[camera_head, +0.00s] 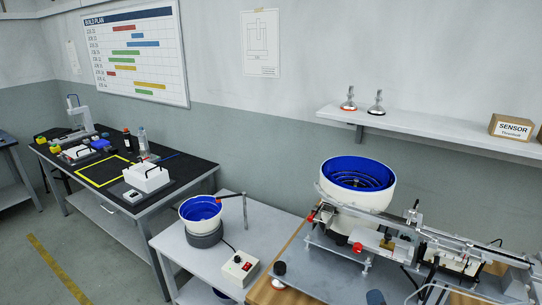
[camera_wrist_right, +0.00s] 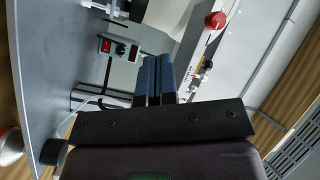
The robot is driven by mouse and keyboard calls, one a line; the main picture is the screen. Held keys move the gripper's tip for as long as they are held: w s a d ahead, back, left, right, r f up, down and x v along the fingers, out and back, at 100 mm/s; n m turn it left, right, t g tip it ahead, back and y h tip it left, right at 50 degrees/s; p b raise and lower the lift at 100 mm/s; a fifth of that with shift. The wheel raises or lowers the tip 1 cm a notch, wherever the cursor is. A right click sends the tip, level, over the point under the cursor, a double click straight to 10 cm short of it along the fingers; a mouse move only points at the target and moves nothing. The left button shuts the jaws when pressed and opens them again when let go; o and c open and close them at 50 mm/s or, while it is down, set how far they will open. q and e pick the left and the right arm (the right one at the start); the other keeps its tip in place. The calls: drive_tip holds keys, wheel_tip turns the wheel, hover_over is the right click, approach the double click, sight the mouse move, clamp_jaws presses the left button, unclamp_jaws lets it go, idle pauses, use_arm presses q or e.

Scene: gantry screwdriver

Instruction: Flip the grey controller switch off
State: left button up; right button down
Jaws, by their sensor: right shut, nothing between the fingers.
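The grey controller (camera_wrist_right: 118,48) shows in the right wrist view, left of and beyond my fingertips. It has a small red switch and a dark knob on its face. I cannot tell the switch's position at this size. I cannot pick this controller out clearly in the head view. My right gripper (camera_wrist_right: 158,70) has its blue fingers shut with nothing between them, apart from the controller. My left gripper is in neither view.
A pale box with a red switch (camera_head: 238,268) sits on the small side table beside a blue-lined bowl (camera_head: 201,211). A large bowl feeder (camera_head: 357,186) and a metal rail (camera_head: 470,248) stand on the work table. A black knob (camera_head: 280,268) stands near its left edge.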

drive_tip(key=s+f+n+g, duration=0.2)
drive_tip(key=s+f+n, duration=0.1)
drive_tip(key=s, duration=0.3)
drive_tip(key=s+d+f+n+g, duration=0.1)
drive_tip(key=s+f+n+g, duration=0.1)
drive_tip(key=s+n, duration=0.3)
drive_tip(key=s+d+f+n+g, duration=0.1)
drive_tip(key=s+f+n+g, duration=0.1)
drive_tip(key=s+n, duration=0.3)
drive_tip(key=s+f, duration=0.1)
drive_tip(key=s, duration=0.3)
drive_tip(key=shift+f+y, duration=0.3)
drive_tip(key=shift+y, duration=0.1)
drive_tip(key=shift+s+d, duration=0.1)
drive_tip(key=shift+d, duration=0.05)
